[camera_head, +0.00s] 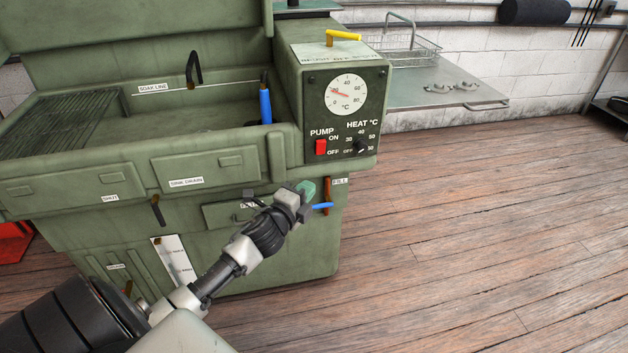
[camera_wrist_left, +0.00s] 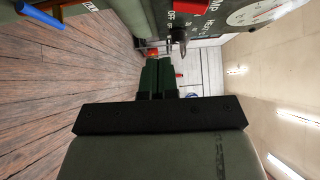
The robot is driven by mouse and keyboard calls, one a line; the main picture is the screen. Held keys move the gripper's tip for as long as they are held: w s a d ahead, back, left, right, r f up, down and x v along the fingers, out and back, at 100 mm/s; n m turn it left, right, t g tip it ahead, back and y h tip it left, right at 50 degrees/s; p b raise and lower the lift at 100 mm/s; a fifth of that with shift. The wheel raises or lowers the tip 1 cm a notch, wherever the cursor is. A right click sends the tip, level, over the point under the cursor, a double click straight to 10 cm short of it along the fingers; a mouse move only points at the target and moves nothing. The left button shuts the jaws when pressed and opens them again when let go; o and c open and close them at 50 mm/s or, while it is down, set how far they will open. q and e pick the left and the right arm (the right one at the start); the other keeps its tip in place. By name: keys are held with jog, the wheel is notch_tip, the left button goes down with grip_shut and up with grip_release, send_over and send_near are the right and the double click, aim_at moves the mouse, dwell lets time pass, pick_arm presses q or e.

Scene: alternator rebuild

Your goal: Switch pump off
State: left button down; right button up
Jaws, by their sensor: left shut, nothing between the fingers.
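The pump switch (camera_head: 321,147) is a red rocker on the front of the green control box (camera_head: 340,68), between the ON and OFF labels. I cannot tell which way it is tipped. It also shows at the top edge of the left wrist view (camera_wrist_left: 190,7). My left gripper (camera_head: 307,189) is below the switch and a little to its left in the head view, apart from it. Its greenish fingers are shut and empty, and they show side by side in the left wrist view (camera_wrist_left: 158,78). My right gripper is in neither view.
A dark heat knob (camera_head: 360,147) sits right of the switch, under a round dial (camera_head: 346,95). A blue handle (camera_head: 322,207) is close to my left gripper. The wash tank (camera_head: 80,185) stands left. A side table (camera_head: 450,90) is behind; wooden floor at right is clear.

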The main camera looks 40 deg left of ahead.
pick_arm(q)
jog(key=s, duration=0.4)
jog(key=shift+s+d+f, duration=0.15)
jog(key=shift+s+f, duration=0.1)
jog(key=shift+f, duration=0.15)
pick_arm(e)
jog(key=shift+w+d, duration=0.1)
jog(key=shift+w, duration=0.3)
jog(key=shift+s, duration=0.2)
